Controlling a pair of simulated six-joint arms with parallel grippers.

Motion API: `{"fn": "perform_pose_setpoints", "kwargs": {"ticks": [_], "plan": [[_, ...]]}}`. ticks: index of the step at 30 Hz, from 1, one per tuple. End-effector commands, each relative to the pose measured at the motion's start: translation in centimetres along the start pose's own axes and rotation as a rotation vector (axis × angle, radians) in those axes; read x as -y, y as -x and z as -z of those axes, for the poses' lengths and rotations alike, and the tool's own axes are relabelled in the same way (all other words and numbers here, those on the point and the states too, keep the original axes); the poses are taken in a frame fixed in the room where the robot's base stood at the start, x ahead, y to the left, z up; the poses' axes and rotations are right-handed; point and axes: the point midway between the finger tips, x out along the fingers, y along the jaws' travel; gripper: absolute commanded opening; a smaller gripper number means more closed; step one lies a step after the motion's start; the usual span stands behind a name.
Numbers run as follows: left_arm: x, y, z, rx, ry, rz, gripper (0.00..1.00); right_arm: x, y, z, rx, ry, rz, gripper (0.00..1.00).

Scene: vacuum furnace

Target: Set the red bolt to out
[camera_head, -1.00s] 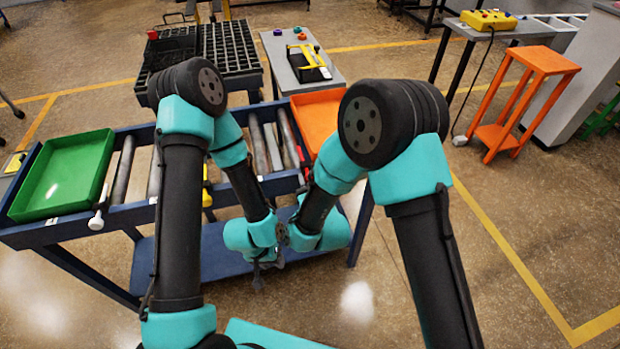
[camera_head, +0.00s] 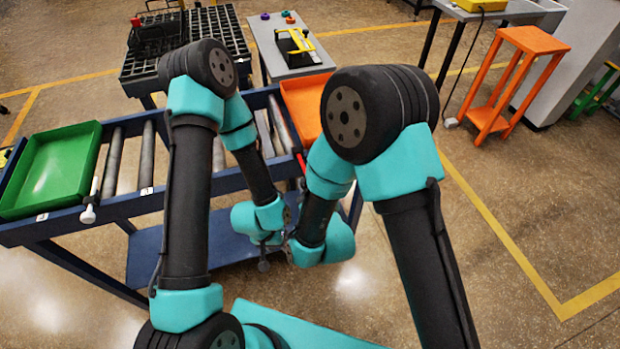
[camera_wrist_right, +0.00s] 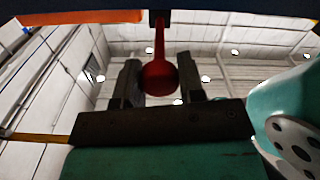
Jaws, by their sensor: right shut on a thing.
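The red bolt (camera_wrist_right: 158,77) shows in the right wrist view as a round red knob on a thin red stem running up to a dark edge. My right gripper (camera_wrist_right: 158,72) has one finger on each side of the knob and is shut on it. In the head view a small red piece of the bolt (camera_head: 301,161) shows at the right front of the blue roller table (camera_head: 145,205), beside my right forearm. My right gripper's fingers are hidden there. My left gripper (camera_head: 263,265) hangs low in front of the table; its fingers are too small to judge.
A green tray (camera_head: 92,163) sits at the table's left end, with a white-knobbed bolt (camera_head: 88,214) beside it. An orange tray (camera_head: 289,92) sits at the right end. A grey side table (camera_head: 266,40) and black grid table (camera_head: 232,45) stand behind.

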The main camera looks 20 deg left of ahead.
Motion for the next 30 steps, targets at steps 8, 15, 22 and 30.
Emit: {"fn": "perform_pose_setpoints", "kwargs": {"ticks": [8,15,22,30], "plan": [[0.0,0.0,0.0,0.0,0.0,0.0,0.43,0.0,0.2,-0.1,0.005,0.002,0.002,0.47],[0.0,0.0,0.0,0.0,0.0,0.0,0.43,0.0,0.1,-0.1,0.004,0.001,0.001,0.61],[0.0,0.0,0.0,0.0,0.0,0.0,0.43,0.0,0.4,-0.1,0.004,0.001,0.001,0.61],[0.0,0.0,0.0,0.0,0.0,0.0,0.43,0.1,3.4,-0.1,0.006,0.002,0.004,0.61]]}}
